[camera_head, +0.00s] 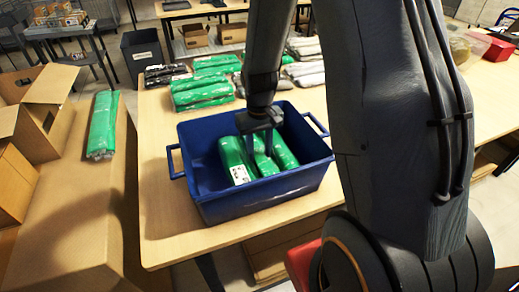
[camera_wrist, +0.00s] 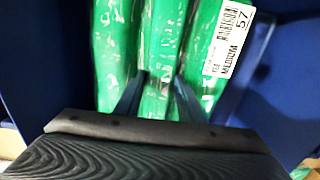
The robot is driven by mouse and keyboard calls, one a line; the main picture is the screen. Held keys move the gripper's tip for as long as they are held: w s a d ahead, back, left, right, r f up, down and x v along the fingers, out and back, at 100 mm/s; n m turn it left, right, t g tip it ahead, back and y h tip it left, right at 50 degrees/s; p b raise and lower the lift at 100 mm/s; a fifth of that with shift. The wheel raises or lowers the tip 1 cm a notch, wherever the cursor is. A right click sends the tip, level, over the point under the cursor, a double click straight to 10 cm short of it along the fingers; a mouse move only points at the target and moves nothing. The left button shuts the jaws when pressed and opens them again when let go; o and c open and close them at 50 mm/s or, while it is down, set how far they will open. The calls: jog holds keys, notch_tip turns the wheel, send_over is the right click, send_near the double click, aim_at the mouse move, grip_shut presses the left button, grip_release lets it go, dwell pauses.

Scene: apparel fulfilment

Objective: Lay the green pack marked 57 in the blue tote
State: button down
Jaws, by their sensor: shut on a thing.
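The blue tote (camera_head: 196,200) stands on the wooden table, with green plastic wrap inside its right part. The green pack marked 57 (camera_head: 234,155) is in there, its white label towards the near side; in the wrist view (camera_wrist: 215,85) the label reads 57 and MEDIUM. The green shows as three lengthwise ridges, and I cannot tell whether they are folds of one pack or packs side by side. My gripper (camera_head: 262,150) reaches down into the tote, its fingers (camera_wrist: 158,95) on either side of the middle ridge, shut on it. Whether the pack touches the tote floor is hidden.
Several green, grey and dark packs (camera_head: 202,92) lie on the table behind the tote. Another green pack (camera_head: 103,125) lies on a large cardboard box (camera_head: 75,215) at left. Open cartons (camera_head: 45,115) stand beside it. The table front left of the tote is clear.

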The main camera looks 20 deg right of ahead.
aim_at(259, 155)
jog(key=shift+f, duration=0.15)
jog(key=c, duration=1.2)
grip_release()
notch_tip(259, 155, up, 12)
jog(key=shift+r+b, duration=0.2)
jog(key=shift+b, duration=1.05)
